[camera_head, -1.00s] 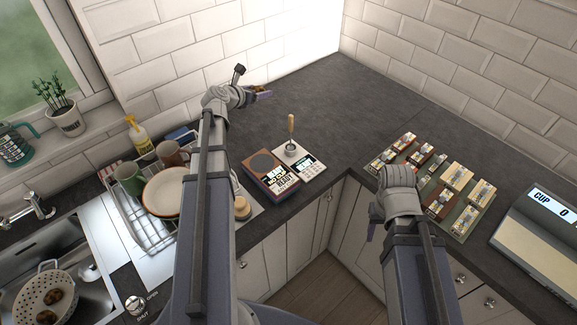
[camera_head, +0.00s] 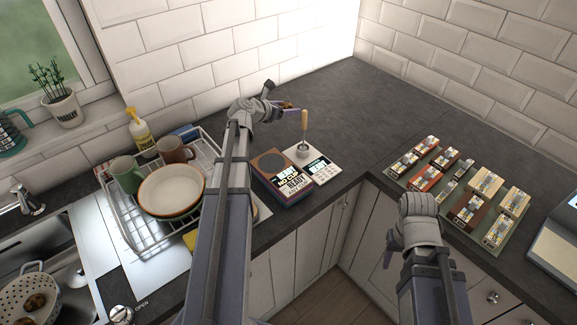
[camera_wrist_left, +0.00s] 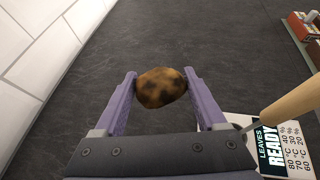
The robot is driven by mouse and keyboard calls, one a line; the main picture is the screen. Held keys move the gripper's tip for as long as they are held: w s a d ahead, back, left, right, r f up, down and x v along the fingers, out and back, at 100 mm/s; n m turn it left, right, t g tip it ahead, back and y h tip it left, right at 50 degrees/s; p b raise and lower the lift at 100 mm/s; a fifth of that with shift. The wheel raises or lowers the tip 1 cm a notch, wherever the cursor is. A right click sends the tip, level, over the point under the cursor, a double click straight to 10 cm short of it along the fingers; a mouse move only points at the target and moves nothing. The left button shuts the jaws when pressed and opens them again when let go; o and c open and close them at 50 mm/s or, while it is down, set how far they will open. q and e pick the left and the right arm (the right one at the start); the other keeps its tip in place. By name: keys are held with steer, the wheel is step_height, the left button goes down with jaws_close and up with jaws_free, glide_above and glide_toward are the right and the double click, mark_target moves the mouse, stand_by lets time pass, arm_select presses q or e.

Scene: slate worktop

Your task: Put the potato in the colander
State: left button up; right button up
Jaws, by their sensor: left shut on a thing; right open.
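A brown, dark-spotted potato (camera_wrist_left: 161,87) sits between the purple fingers of my left gripper (camera_wrist_left: 160,88) in the left wrist view. The gripper is shut on it and holds it over the worktop. The white speckled colander (camera_head: 14,297) stands in the sink at the lower left, with brown potatoes inside. It is far from my left gripper. My right arm is at the right; its gripper's fingers are hidden in the head view.
A dish rack (camera_head: 128,222) with mugs and plates (camera_head: 172,190) stands between the sink and my left arm. The back worktop is clear.

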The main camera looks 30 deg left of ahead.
mark_target(286, 136)
arm_select(q)
steer(key=shift+s+f+b, duration=0.1)
steer(key=shift+f+b, duration=5)
steer(key=shift+r, duration=0.15)
steer(key=o, duration=1.3)
steer(key=shift+s+r+p, duration=0.2)
steer(key=shift+s+p, duration=0.05)
steer(key=shift+p, duration=0.1)
steer(key=p+v, duration=0.4)
steer(key=v, duration=0.6)
steer(key=shift+s+r, duration=0.1)
steer(key=shift+s, duration=0.1)
steer(key=shift+s+a+r+p, duration=0.1)
steer(key=shift+s+a+p, duration=0.05)
steer(key=shift+s+p, duration=0.25)
